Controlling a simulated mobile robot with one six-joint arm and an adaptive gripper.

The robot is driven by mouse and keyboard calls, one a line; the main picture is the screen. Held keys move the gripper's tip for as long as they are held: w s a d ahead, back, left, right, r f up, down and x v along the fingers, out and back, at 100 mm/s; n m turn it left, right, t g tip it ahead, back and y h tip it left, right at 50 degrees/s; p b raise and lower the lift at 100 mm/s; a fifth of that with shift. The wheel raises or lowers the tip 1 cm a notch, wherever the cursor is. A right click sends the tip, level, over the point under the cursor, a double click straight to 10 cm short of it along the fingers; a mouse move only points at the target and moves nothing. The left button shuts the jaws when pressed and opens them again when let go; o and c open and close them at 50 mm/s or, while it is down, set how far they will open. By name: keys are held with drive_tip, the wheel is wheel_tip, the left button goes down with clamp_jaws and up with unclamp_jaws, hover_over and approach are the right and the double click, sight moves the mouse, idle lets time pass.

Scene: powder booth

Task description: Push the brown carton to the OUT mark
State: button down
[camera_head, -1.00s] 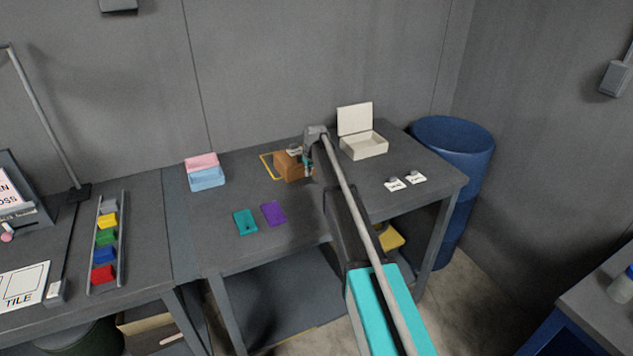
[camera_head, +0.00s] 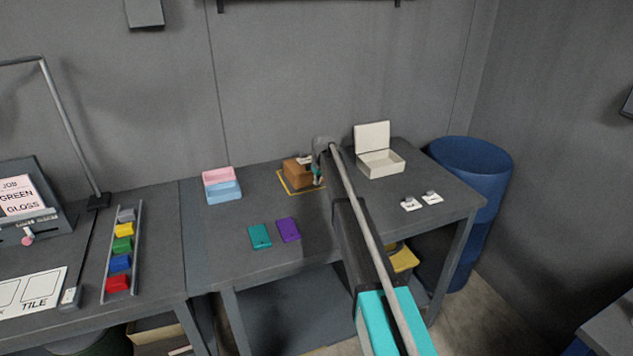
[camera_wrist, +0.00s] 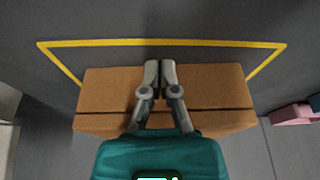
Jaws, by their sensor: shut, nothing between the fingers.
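The brown carton (camera_head: 297,173) stands on the grey table, largely within the yellow outline (camera_head: 286,190) of the mark. In the wrist view the carton (camera_wrist: 110,90) spans the middle, with a dark seam across it. The yellow outline (camera_wrist: 160,43) shows beyond it and at both sides; its near side is hidden. No OUT lettering is readable. My gripper (camera_head: 319,175) is at the carton's right side in the head view. In the wrist view my gripper (camera_wrist: 160,63) has its fingers together and empty, overlapping the carton; whether they touch it I cannot tell.
Pink and blue boxes (camera_head: 222,187) stand left of the carton. A teal piece (camera_head: 260,236) and a purple piece (camera_head: 288,229) lie in front. An open white box (camera_head: 380,165) and two small white cards (camera_head: 421,201) are to the right. Table beyond the outline is clear.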

drive_tip(key=s, duration=0.2)
drive_tip(key=s+d, duration=0.1)
drive_tip(key=shift+s+d+r+p, duration=0.1)
drive_tip(key=shift+s+r+p, duration=0.15)
drive_tip(key=shift+r+p, duration=0.15)
drive_tip(key=shift+d+r+p, duration=0.15)
drive_tip(key=shift+r+p, duration=0.5)
drive_tip(key=shift+p, duration=0.05)
drive_tip(key=p+v, duration=0.7)
drive_tip(key=shift+s+r, duration=0.2)
drive_tip(key=shift+r, duration=0.2)
drive_tip(key=shift+s+d, duration=0.1)
drive_tip(key=s+d+m+g, duration=0.1)
drive_tip(key=s+d+m, duration=0.1)
drive_tip(key=s, duration=2.1)
drive_tip(key=s+d+m+g+h, duration=0.1)
drive_tip(key=s+d, duration=0.3)
drive_tip(key=s, duration=2)
drive_tip(key=shift+d+f+m+g, duration=0.25)
drive_tip(key=shift+f+m+g, duration=0.15)
drive_tip(key=shift+m+g, duration=0.25)
drive_tip(key=shift+w, duration=0.1)
